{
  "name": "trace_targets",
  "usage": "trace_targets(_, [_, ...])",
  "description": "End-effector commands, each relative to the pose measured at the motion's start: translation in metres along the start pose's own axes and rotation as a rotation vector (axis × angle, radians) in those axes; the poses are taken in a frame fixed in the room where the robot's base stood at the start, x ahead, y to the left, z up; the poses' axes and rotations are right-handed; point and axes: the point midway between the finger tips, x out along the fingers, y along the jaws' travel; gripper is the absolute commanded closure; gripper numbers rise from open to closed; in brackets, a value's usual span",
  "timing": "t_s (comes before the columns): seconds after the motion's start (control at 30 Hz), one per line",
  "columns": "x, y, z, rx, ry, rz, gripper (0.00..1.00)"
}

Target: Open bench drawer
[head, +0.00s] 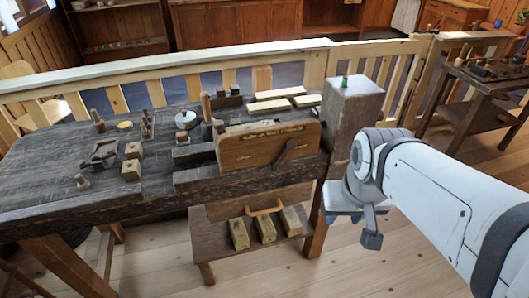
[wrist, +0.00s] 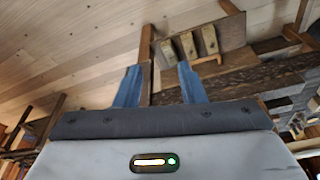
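In the wrist view the handle (wrist: 206,60) shows small, beyond and right of the fingers. My gripper (wrist: 158,66) has two blue fingers spread apart with nothing between them. In the head view my gripper (head: 345,210) hangs right of the bench's front right leg, apart from the handle; its fingers are partly hidden by my wrist.
Several wooden blocks (head: 266,229) stand on a low shelf in front of the drawer's lower part. The workbench (head: 60,168) carries tools and a wooden vise (head: 265,145). The floor (head: 270,275) in front is clear.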

Motion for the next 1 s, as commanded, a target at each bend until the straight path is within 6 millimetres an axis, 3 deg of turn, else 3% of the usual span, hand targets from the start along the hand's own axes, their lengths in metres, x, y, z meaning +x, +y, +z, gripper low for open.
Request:
trace_targets(0.17, [0.032, 0.014, -0.02, -0.11, 0.056, 0.024, 0.64])
trace_targets(0.33, [0.105, 0.024, -0.072, -0.391, 0.214, 0.1, 0.64])
trace_targets(0.53, [0.196, 0.023, -0.131, -0.785, 0.421, 0.223, 0.64])
trace_targets(0.6, [0.226, 0.003, -0.147, -0.968, 0.538, 0.214, 0.64])
trace_targets(0.77, [0.288, -0.024, -0.168, -1.278, 0.758, 0.295, 0.64])
trace_targets(1.0, [0.362, -0.074, -0.162, -1.604, 1.151, 0.428, 0.64])
